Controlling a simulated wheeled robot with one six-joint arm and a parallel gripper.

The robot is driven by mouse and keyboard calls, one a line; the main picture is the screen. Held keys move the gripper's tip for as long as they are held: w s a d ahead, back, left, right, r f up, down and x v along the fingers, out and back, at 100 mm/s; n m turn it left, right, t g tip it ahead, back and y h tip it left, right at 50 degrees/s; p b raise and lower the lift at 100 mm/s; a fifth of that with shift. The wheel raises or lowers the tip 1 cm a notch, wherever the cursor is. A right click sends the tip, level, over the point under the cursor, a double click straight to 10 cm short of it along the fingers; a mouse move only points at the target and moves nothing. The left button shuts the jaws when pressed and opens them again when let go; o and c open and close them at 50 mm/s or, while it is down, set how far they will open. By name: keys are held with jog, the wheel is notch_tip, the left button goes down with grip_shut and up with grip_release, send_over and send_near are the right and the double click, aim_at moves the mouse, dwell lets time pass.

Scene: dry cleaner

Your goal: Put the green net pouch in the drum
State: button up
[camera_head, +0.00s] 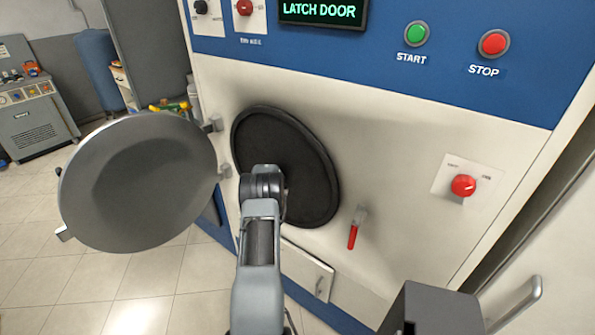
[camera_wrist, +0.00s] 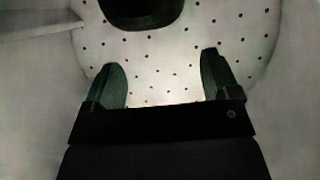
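The drum opening (camera_head: 262,135) is a dark, round-rimmed hole in the machine front, and my arm reaches into it. In the wrist view, the pale drum wall (camera_wrist: 150,60) with small dark holes surrounds my gripper (camera_wrist: 163,76). My gripper is inside the drum with its two dark greenish fingers spread apart and nothing visible between them. A dark rounded shape (camera_wrist: 142,10) shows at the top edge of the wrist view; I cannot tell what it is. I cannot make out the green net pouch in either view. The head view does not show my gripper.
The round grey door (camera_head: 140,185) stands open to the left of the opening. The display (camera_head: 322,11) reads "LATCH DOOR". A red-handled lever (camera_head: 353,236), a red knob (camera_head: 463,186), a green start button (camera_head: 416,33) and a red stop button (camera_head: 494,43) are on the front.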

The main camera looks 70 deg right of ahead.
jog(key=o, duration=0.3)
jog(key=shift+f, duration=0.15)
jog(key=b+v, duration=0.2)
jog(key=v, duration=1.2)
jog(key=shift+s+d, duration=0.1)
jog(key=shift+d, duration=0.05)
dwell(0.4)
